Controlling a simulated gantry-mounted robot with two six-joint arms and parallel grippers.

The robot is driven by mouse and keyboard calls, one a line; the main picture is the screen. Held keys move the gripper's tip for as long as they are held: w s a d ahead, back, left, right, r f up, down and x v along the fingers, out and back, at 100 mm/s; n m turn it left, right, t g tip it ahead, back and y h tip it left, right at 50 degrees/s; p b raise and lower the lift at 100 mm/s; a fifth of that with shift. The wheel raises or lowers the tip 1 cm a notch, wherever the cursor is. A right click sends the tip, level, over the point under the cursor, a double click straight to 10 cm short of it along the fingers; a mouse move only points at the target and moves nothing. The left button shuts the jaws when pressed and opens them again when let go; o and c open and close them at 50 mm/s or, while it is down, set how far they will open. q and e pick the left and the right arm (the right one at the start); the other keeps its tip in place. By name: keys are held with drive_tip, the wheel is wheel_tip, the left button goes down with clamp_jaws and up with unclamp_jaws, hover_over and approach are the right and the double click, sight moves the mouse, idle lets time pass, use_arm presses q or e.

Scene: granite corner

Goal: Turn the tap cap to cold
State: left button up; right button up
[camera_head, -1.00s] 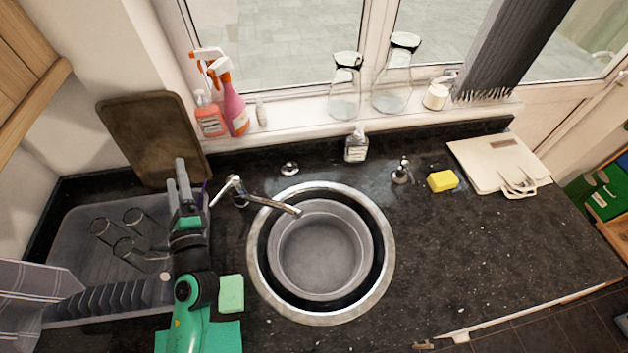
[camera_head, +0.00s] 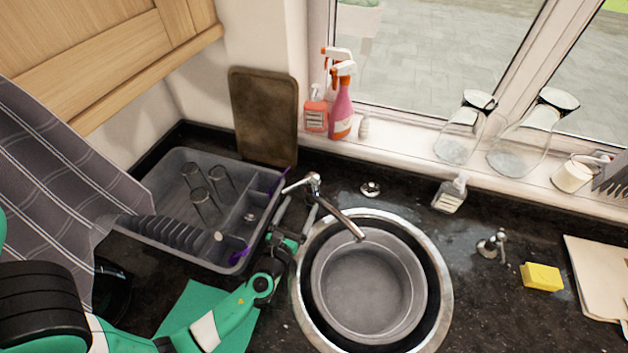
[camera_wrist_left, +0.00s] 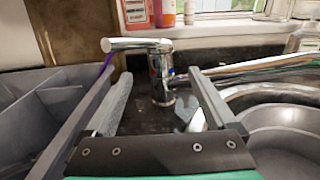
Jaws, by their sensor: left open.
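The chrome tap (camera_head: 316,192) stands at the back left of the round sink, its spout reaching out over the bowl. Its cap with a lever (camera_head: 298,185) points left. In the left wrist view the tap body (camera_wrist_left: 160,72) stands upright, with the cap lever (camera_wrist_left: 127,44) at the top pointing left. My left gripper (camera_head: 299,204) is open close in front of the tap. In the left wrist view the gripper (camera_wrist_left: 160,76) has one finger on each side of the tap body, with the lever above. Contact cannot be told. My right gripper is not in view.
A grey dish rack (camera_head: 172,165) with several glasses stands left of the tap. The sink (camera_head: 446,275) holds a grey basin (camera_head: 368,285). Spray bottles (camera_head: 341,105) stand on the sill behind. A soap bottle (camera_head: 450,194) and yellow sponge (camera_head: 541,277) are to the right.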

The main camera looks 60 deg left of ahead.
sight(309, 187)
use_arm(q)
drive_tip(key=b+x, duration=0.1)
drive_tip(key=x, duration=0.9)
drive_tip(key=shift+w+a+r, duration=0.1)
drive_tip(key=shift+w+a, duration=0.1)
clamp_jaws()
